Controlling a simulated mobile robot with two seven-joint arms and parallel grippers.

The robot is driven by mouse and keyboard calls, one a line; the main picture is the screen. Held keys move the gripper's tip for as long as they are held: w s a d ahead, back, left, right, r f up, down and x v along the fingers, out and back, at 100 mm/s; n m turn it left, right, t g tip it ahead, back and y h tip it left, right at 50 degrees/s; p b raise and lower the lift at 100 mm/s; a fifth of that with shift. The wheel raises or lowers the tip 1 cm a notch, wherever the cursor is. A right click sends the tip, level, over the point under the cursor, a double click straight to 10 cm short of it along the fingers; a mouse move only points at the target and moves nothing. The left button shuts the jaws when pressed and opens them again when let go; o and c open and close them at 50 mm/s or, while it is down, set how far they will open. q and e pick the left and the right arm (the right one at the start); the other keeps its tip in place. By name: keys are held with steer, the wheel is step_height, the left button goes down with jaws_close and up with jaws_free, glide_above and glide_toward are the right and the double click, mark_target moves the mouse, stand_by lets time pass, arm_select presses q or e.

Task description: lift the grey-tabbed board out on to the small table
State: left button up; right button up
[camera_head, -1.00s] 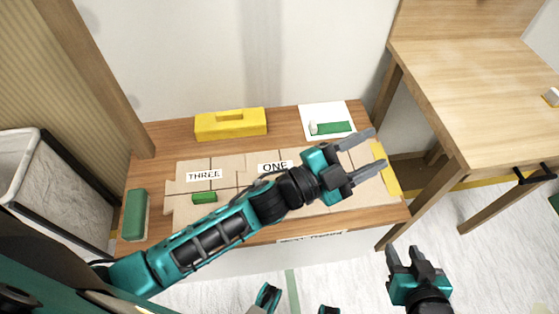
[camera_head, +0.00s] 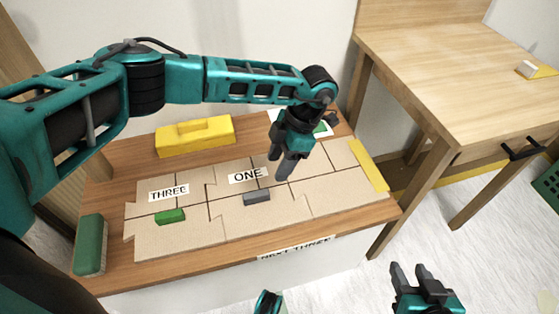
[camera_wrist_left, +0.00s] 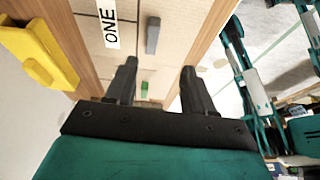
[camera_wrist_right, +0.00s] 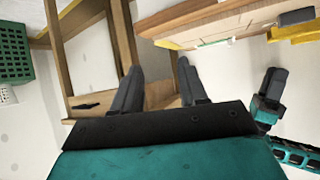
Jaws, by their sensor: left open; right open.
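The grey tab (camera_head: 257,198) stands on a cardboard-coloured board just below the label "ONE" on the bench; it also shows in the left wrist view (camera_wrist_left: 153,36). The board lies flat among other fitted pieces. My left gripper (camera_head: 281,176) is open, pointing down above the boards, slightly right of the grey tab in the head view. In the left wrist view nothing is seen gripped between its fingers (camera_wrist_left: 158,70). My right gripper (camera_head: 411,268) is open and empty, low at the bottom right, away from the bench. A wooden table (camera_head: 450,70) stands at right.
A green tab (camera_head: 170,216) sits on the board near "THREE". A yellow block (camera_head: 195,136) is behind the boards, a green block (camera_head: 89,244) at the bench's left end, a yellow strip (camera_head: 369,165) at the right. A white sheet is partly hidden behind my left arm.

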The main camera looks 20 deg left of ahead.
mark_target(257, 194)
arm_select(q)
steer(key=b+x, duration=0.1)
steer(key=x, duration=0.3)
steer(key=a+b+x, duration=0.1)
steer(key=x, duration=0.7)
steer(key=shift+w+a+f+b, duration=0.2)
steer(key=shift+w+a+b, duration=0.05)
steer(key=shift+b, duration=0.15)
jaws_close()
stand_by(0.4)
